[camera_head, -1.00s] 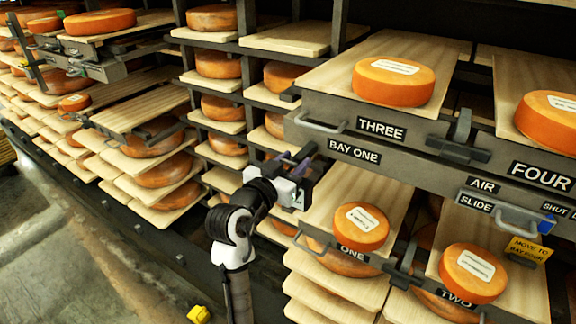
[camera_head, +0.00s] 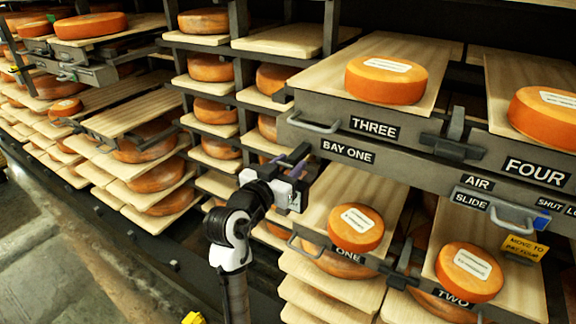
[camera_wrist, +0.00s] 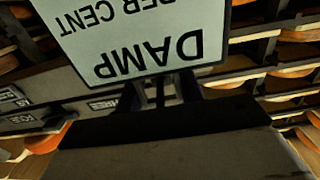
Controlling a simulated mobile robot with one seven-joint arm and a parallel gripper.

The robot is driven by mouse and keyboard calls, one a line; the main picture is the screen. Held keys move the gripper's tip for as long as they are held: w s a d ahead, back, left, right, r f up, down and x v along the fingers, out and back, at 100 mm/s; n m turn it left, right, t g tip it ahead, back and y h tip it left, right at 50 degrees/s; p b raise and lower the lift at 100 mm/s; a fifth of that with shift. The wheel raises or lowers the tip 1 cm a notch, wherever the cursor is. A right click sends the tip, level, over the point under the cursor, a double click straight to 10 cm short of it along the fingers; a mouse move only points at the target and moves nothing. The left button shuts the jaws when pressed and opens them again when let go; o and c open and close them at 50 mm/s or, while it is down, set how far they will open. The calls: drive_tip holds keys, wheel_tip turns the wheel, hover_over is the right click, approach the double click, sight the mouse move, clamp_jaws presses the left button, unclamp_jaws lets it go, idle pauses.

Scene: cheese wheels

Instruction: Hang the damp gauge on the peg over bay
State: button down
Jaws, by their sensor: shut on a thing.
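The damp gauge (camera_wrist: 135,38) is a pale plate with a dark rim, printed DAMP and PER CENT, upside down in the wrist view. My gripper (camera_wrist: 160,92) is shut on it at the edge beside the word DAMP. In the head view my gripper (camera_head: 303,165) is just left of the BAY ONE label (camera_head: 347,151), in front of the rack. The gauge cannot be made out clearly there. I cannot pick out a peg in either view.
Boards with orange cheese wheels stand close by, labelled THREE (camera_head: 374,127), ONE (camera_head: 347,254), TWO (camera_head: 455,299) and FOUR (camera_head: 537,171). Metal handles (camera_head: 315,123) stick out from the rack. A yellow tag (camera_head: 525,248) hangs at right.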

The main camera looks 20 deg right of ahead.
drive_tip(key=c, duration=0.8)
unclamp_jaws()
